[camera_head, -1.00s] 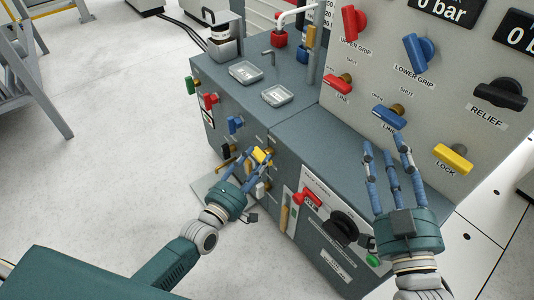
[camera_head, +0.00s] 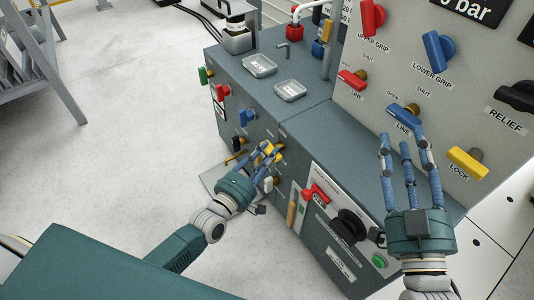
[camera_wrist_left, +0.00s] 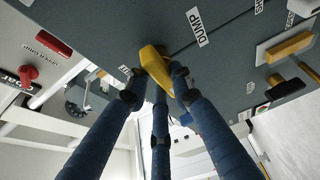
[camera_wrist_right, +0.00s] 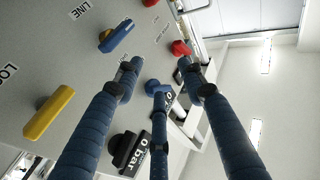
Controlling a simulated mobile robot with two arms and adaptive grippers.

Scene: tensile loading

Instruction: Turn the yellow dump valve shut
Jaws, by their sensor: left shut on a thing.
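The yellow dump valve (camera_wrist_left: 153,62) is a small lever handle on the front face of the grey cabinet, beside a DUMP label (camera_wrist_left: 198,27) in the left wrist view. In the head view the valve (camera_head: 268,149) shows between my left fingers. My left gripper (camera_head: 266,155) is shut on it, with fingertips on both sides in the left wrist view (camera_wrist_left: 157,80). My right gripper (camera_head: 408,140) is open and empty, fingers pointing up before the upright panel. It also shows open in the right wrist view (camera_wrist_right: 163,75).
The upright panel holds a blue LINE valve (camera_head: 403,117), a yellow LOCK valve (camera_head: 467,163) and a black RELIEF knob (camera_head: 515,96). A red lever (camera_head: 317,193) and a black knob (camera_head: 349,225) sit right of the dump valve. Open floor lies left.

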